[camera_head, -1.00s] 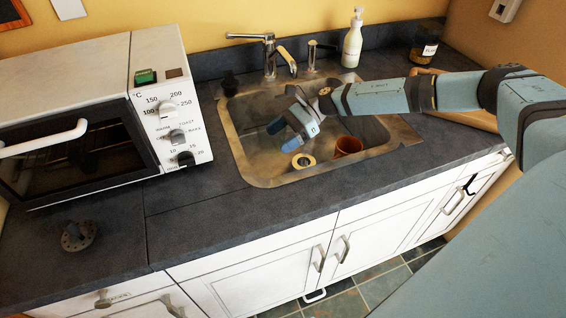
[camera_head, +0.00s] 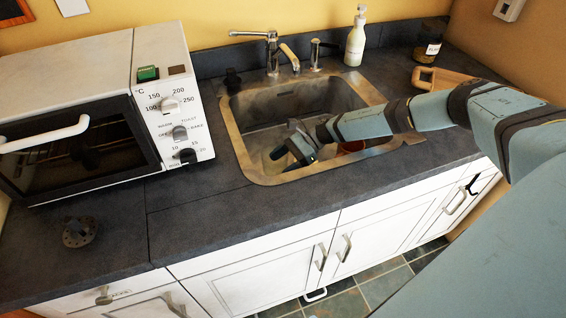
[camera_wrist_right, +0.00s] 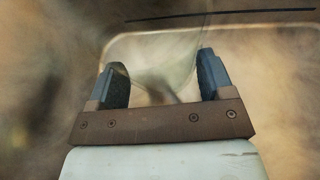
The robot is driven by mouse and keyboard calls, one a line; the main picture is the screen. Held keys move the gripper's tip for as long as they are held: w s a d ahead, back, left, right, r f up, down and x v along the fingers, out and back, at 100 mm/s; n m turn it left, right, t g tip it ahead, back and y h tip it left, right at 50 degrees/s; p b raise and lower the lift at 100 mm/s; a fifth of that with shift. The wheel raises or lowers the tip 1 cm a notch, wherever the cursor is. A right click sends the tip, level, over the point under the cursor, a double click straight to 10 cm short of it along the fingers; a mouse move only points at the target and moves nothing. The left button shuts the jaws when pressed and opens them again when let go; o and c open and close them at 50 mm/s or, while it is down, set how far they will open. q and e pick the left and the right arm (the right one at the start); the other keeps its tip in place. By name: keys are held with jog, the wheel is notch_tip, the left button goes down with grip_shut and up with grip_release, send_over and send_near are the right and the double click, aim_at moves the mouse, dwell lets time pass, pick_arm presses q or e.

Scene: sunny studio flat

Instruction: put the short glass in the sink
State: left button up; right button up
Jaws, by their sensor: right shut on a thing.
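The sink (camera_head: 243,148) is a metal basin set into the dark counter. My right gripper (camera_head: 290,150) is low inside the basin, towards its front. In the right wrist view the gripper (camera_wrist_right: 163,82) is shut on a see-through glass (camera_wrist_right: 160,66), which I take to be the short glass; its outline is faint. I cannot make out the glass in the head view. My left gripper is not in view.
A red-brown cup (camera_head: 353,146) in the sink is partly hidden by my right arm. The tap (camera_head: 272,50) and soap bottle (camera_head: 355,40) stand behind the sink. A toaster oven (camera_head: 176,110) is on the left.

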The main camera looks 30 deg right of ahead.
jog(key=shift+f+b, duration=0.7)
jog(key=shift+b, duration=0.1)
jog(key=shift+r, duration=0.1)
jog(key=o, duration=1.1)
jog(key=shift+r+p, duration=0.5)
jog(key=shift+p, duration=0.15)
jog(key=shift+r+p, duration=0.5)
jog(key=shift+p, duration=0.05)
jog(key=shift+d+f+b, duration=0.15)
jog(key=shift+d+b, duration=0.45)
jog(key=shift+d, duration=0.35)
jog(key=v, duration=0.5)
jog(key=shift+s+b, duration=0.1)
jog(key=shift+b, duration=0.2)
jog(key=shift+d+r, duration=0.2)
jog(key=shift+r, duration=0.05)
